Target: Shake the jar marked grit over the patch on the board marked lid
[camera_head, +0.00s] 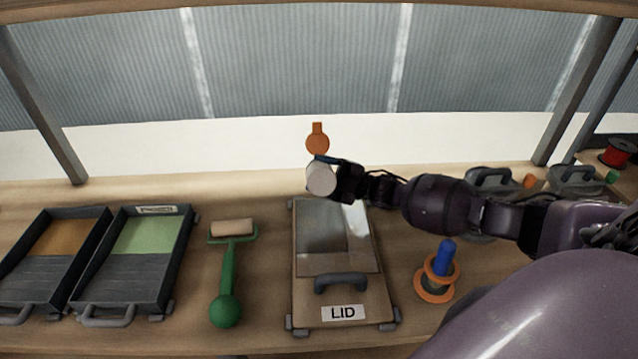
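The board marked LID (343,286) lies flat on the bench, with a dark handle and a white label near its front. A greyish patch (322,225) covers its far part, with a pale streak on the right side. My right gripper (342,180) reaches in from the right above the far edge of the board. It appears shut on a jar (320,179), whose pale round end faces me. No grit marking shows on it. An orange round piece with a tab (317,140) shows just beyond it; I cannot tell whether they are joined. My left gripper is out of view.
Two dark trays, one with a brown area (62,237) and one with green (150,235), stand at left. A green-handled roller (229,275) lies beside the board. A blue-and-orange tool (437,277) stands to its right. A red spool (617,152) is far right.

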